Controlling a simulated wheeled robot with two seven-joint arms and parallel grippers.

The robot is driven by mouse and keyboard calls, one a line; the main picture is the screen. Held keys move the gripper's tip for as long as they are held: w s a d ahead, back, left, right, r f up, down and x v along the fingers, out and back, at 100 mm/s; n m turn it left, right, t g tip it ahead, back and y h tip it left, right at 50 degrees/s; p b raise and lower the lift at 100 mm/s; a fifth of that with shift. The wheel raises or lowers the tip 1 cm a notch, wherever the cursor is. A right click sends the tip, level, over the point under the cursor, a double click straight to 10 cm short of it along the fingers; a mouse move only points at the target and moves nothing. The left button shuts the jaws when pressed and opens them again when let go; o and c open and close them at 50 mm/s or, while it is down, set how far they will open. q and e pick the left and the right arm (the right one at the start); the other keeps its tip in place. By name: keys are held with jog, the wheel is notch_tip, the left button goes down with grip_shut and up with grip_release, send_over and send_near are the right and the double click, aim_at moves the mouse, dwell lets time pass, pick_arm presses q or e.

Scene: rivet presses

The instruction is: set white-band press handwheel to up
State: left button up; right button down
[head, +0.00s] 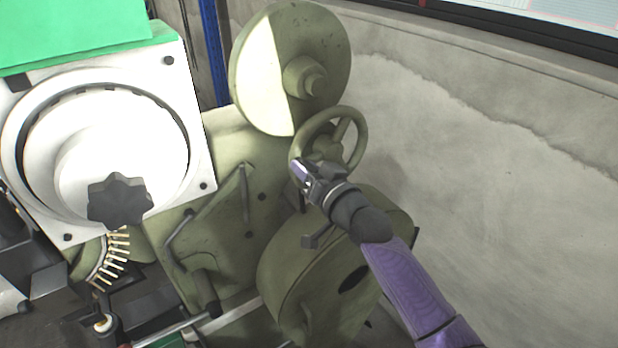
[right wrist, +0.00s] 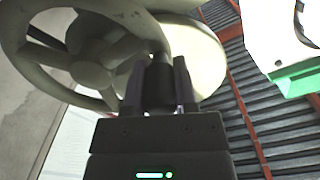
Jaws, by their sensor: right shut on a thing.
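The olive-green handwheel (head: 361,135) sits on the side of an olive-green press (head: 235,240), below a round disc that is half white. My right gripper (head: 298,172) is at the lower left of the handwheel's rim. In the right wrist view the handwheel (right wrist: 20,55) fills the upper left, and my right gripper (right wrist: 158,85) is shut on its dark, short cylindrical handle (right wrist: 159,72). The fingers stand on either side of the handle. My left gripper does not show.
A white panel (head: 190,110) with a large ring and black star knob (head: 118,200) stands at the left, under a green block (head: 80,30). The half-white disc (head: 325,50) is above the handwheel. A rounded green housing (head: 300,280) lies below my right gripper. A grey wall (head: 480,170) is at the right.

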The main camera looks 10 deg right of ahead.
jog(key=r+m+p, duration=0.1)
jog(key=d+r+m+p, duration=0.1)
jog(key=r+m, duration=0.1)
jog(key=shift+w, duration=0.15)
jog(key=shift+w+d+r+m+p, duration=0.15)
jog(key=shift+d+r+m+p, duration=0.2)
jog(key=shift+m, duration=0.5)
jog(key=shift+w+d+r+m+p, duration=0.1)
jog(key=shift+d+r+m+p, duration=0.25)
jog(key=shift+m, duration=0.5)
jog(key=shift+a+r, duration=0.1)
jog(key=shift+c, duration=2)
grip_release()
send_near(308, 136)
jog(key=v, duration=0.3)
jog(key=shift+s, duration=0.1)
